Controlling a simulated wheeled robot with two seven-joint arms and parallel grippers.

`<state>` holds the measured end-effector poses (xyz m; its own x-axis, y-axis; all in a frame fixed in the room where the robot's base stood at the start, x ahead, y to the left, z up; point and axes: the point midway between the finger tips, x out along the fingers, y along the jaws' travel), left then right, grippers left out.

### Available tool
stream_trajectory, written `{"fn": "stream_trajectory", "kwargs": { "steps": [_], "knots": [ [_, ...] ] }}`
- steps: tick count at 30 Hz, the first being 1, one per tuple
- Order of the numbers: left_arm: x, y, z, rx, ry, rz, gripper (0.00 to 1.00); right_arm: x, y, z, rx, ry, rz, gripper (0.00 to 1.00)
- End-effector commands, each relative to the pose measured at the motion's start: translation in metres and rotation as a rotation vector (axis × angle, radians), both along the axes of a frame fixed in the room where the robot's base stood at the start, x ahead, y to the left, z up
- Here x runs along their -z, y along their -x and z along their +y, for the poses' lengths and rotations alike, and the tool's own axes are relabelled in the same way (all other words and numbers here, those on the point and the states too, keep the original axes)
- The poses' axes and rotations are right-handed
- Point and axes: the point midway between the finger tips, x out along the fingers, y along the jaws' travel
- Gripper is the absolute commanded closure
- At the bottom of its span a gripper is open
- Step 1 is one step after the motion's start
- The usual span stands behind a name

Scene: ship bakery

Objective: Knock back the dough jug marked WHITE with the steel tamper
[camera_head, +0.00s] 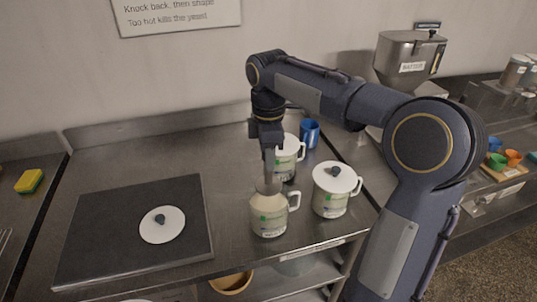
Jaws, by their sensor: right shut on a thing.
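An open cream jug (268,218) with a handle on its right stands upright on the steel counter. Its label is too small to read, so I cannot tell whether it says WHITE. My right gripper (268,146) is above this jug, shut on the steel tamper (268,182). The tamper points down, its lower end at the jug's mouth; I cannot tell whether it touches dough. A white lid with a dark knob (162,226) lies on the dark mat (110,247) to the left. My left gripper is out of view.
A lidded jug (331,197) stands close right of the open one. Another lidded jug (288,165) stands behind, partly hidden by my gripper, near a blue cup (309,134). A yellow-green sponge (29,181) lies far left. The counter behind the mat is clear.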

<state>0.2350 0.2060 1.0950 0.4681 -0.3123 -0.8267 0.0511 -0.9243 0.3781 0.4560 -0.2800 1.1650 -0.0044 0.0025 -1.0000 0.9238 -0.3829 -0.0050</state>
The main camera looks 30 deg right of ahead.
Motion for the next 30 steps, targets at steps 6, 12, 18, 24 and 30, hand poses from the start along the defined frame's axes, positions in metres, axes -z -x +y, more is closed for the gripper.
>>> {"fn": "stream_trajectory", "kwargs": {
  "steps": [6,12,18,24,30],
  "knots": [
    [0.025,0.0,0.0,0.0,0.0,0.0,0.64,0.024,0.0,0.0,0.0,0.0,-0.001,0.94],
    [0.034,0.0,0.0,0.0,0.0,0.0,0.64,0.043,0.0,0.0,0.0,0.0,0.0,0.94],
    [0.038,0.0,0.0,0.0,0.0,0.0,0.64,0.052,0.0,0.0,0.001,0.0,-0.001,0.94],
    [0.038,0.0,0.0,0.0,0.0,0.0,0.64,0.053,0.0,0.0,0.001,0.0,-0.001,0.94],
    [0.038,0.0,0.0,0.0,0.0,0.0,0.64,0.053,0.0,0.0,0.0,0.0,-0.001,0.94]
  ]
}}
